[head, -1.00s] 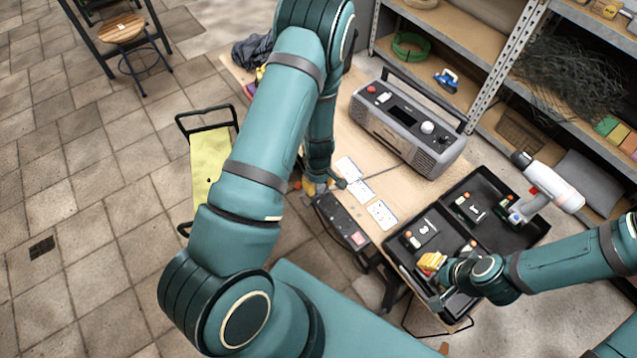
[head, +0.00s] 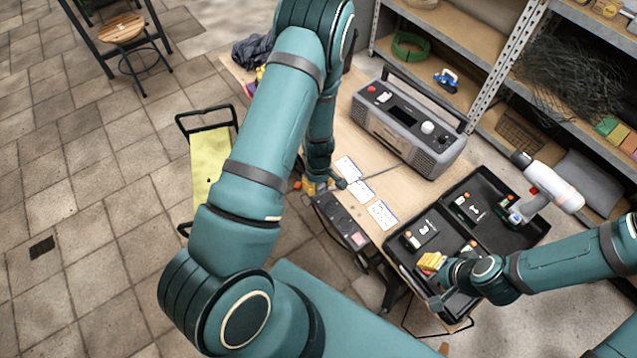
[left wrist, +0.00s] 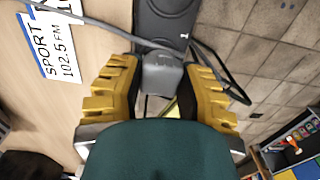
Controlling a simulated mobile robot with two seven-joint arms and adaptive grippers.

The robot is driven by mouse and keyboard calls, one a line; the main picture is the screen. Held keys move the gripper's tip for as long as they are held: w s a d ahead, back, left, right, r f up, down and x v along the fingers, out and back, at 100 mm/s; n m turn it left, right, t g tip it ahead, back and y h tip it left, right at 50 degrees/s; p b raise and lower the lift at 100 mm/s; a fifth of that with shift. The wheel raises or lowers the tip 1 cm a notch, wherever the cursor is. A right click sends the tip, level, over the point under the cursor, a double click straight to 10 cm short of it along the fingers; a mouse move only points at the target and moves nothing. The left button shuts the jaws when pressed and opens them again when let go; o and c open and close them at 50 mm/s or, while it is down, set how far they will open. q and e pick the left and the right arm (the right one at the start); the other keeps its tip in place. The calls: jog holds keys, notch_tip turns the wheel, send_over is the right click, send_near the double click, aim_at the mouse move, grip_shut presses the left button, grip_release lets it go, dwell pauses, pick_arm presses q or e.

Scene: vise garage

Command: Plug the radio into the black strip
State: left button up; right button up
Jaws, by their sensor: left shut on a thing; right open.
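The grey radio (head: 408,125) stands on the wooden workbench, with a grey cord running from it towards my left gripper. The black strip (head: 343,222) lies along the bench's front edge and also shows in the left wrist view (left wrist: 165,22). My left gripper (head: 322,186) is at the strip's far end. In the left wrist view its yellow fingers (left wrist: 162,85) are shut on a grey plug (left wrist: 161,73), close to the strip's end. Whether the plug touches the strip I cannot tell. My right gripper (head: 432,262) is open over the black tray, away from the radio and strip.
White labels (head: 382,214) lie on the bench beside the strip; one reads SPORT 102.5 FM (left wrist: 57,48). A black two-part tray (head: 486,222) with tools fills the bench's right end. Metal shelves (head: 500,75) stand behind. A yellow-topped cart (head: 208,165) stands left of the bench.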

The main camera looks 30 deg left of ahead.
pick_arm(q)
jog(key=shift+f+b, duration=0.45)
jog(key=shift+f, duration=0.15)
jog(key=o, duration=1.1)
notch_tip(320, 180, up, 12)
jog(key=shift+r, duration=0.1)
dwell(0.3)
